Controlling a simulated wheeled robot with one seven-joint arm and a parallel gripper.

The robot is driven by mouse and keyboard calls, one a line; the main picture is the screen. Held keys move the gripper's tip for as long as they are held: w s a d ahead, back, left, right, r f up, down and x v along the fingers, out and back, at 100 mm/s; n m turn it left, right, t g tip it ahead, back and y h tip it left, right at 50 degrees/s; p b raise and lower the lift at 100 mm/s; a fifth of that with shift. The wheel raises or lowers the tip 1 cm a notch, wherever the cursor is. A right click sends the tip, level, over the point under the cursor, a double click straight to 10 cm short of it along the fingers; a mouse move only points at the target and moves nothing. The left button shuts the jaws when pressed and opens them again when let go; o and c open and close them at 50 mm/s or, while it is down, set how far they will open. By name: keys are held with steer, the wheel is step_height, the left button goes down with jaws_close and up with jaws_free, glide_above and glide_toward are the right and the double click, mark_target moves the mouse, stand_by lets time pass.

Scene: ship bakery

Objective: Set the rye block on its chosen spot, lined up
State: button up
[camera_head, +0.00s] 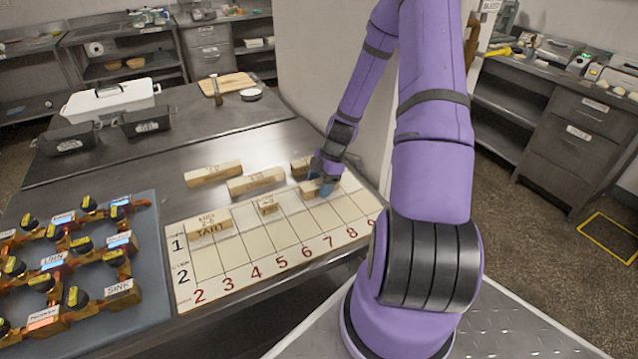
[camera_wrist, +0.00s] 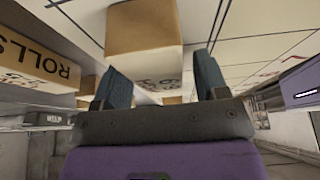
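A pale wooden block (camera_head: 312,188) lies at the top edge of the numbered grid board (camera_head: 213,268), around columns 6 and 7. My gripper (camera_head: 323,178) is low over it, with one blue finger in front of its side. In the wrist view, the block (camera_wrist: 143,35) lies between the two fingers (camera_wrist: 158,78). A small gap shows at the right finger; the left finger overlaps the block's edge. The fingers look open around it. Its lettering is not readable, so I cannot confirm that it is the rye block.
A block reading "TART" (camera_head: 208,225) and a small block (camera_head: 267,205) sit on the grid. Loose blocks (camera_head: 213,174), (camera_head: 256,182) and (camera_head: 301,167) lie behind it. A block marked "ROLLS" (camera_wrist: 40,72) is close left in the wrist view. A blue-grey mat (camera_head: 150,290) holds labelled devices.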

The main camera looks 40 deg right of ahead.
steer(key=v, duration=0.7)
steer(key=shift+d+r, duration=0.1)
steer(key=shift+r, duration=0.2)
steer(key=s+a+r+m+h, duration=0.1)
steer(key=a+r+m, duration=0.1)
steer(key=a+r, duration=0.45)
steer(key=s+a+r+m+h, duration=0.2)
steer(key=a+r+m, duration=0.1)
steer(key=r, duration=0.6)
steer(key=s+a+r+m+h, duration=0.1)
steer(key=a+r+m, duration=0.1)
steer(key=a+r, duration=0.45)
steer(key=s+a+r+m+t, duration=0.2)
steer(key=s+a+r+m, duration=0.1)
steer(key=s+r, duration=0.3)
steer(key=s+a+r+m+t, duration=0.2)
steer(key=s+a+r+m, duration=0.2)
steer(key=s, duration=0.5)
step_height(320, 180, up, 2)
steer(key=shift+s+m, duration=0.3)
steer(key=shift+m, duration=0.1)
